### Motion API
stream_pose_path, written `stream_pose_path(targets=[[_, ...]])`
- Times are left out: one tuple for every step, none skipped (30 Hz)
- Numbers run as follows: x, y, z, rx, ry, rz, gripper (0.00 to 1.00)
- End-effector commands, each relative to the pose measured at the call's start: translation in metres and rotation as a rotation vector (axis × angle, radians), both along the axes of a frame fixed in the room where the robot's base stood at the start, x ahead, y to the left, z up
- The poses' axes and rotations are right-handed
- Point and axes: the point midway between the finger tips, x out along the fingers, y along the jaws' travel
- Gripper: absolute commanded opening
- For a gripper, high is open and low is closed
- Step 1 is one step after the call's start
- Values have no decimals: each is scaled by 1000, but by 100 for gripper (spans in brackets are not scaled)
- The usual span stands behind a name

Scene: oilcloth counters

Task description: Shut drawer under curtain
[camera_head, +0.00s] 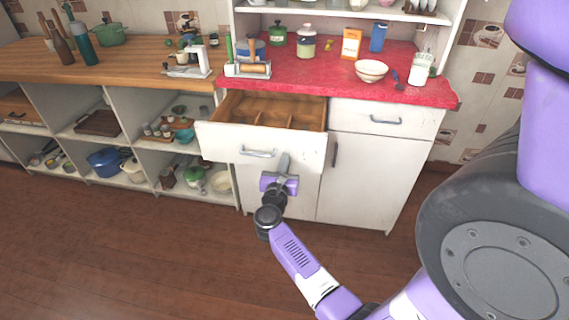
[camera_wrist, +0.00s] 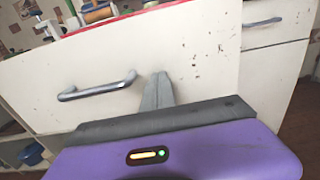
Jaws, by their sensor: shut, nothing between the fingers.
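The open drawer (camera_head: 262,143) is white, with a wooden divided inside (camera_head: 270,110) that looks empty. It sticks out from the cabinet under the red counter. Its grey bar handle (camera_head: 257,153) is on the front face, and the handle also shows in the wrist view (camera_wrist: 97,87). My gripper (camera_head: 284,160) is shut and empty, right of the handle and in front of the drawer face. In the wrist view its fingertips (camera_wrist: 159,78) are close to the white drawer front (camera_wrist: 200,60); I cannot tell whether they touch it. No curtain shows in either view.
A shut drawer (camera_head: 386,118) is to the right, above a cabinet door with a dark handle (camera_head: 335,154). The red counter (camera_head: 320,77) holds bowls, jars and boxes. Open shelves (camera_head: 130,125) with pots stand at left. The wooden floor (camera_head: 130,250) is clear.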

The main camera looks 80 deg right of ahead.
Motion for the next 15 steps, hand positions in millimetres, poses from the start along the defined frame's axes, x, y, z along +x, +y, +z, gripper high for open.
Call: stream_pose_path(targets=[[0,0,0,0,0,0,0],[0,0,0,0,0,0,0],[0,0,0,0,0,0,0],[0,0,0,0,0,0,0],[0,0,0,0,0,0,0],[0,0,0,0,0,0,0],[0,-1,0,0,0,0,0],[0,-2,0,0,0,0,0],[0,-4,0,-1,0,0,0],[1,-6,-1,-1,-1,0,0],[1,-8,-1,-1,-1,0,0],[1,-12,-1,-1,-1,-1,0],[1,-16,-1,-1,-2,-1,0],[2,-20,-2,-1,-2,-2,0],[2,-27,-2,-1,-2,-1,0]])
